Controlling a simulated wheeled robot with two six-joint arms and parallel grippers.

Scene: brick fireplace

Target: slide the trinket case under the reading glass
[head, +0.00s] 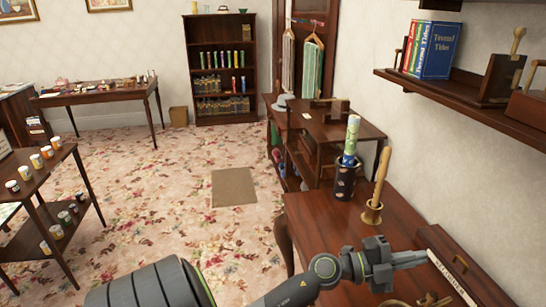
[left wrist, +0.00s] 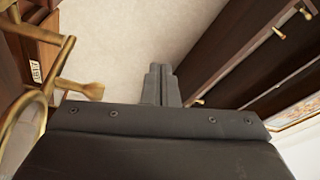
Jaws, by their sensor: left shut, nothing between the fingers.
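My left gripper (head: 422,257) reaches in over the wooden table at the lower right, its fingers pointing right. It is shut and empty; the closed fingertips also show in the left wrist view (left wrist: 161,72). A brass ring and bar, probably part of the reading glass (left wrist: 45,92), stand at the left of the left wrist view, apart from the fingers. Brass parts (head: 430,301) also show at the bottom edge of the head view, below the gripper. A dark wooden box (head: 467,258), possibly the trinket case, lies right of the fingertips. My right gripper is out of view.
A pale lettered strip (head: 452,278) lies close to the fingertips. A shelf (head: 455,92) with books overhangs at the right.

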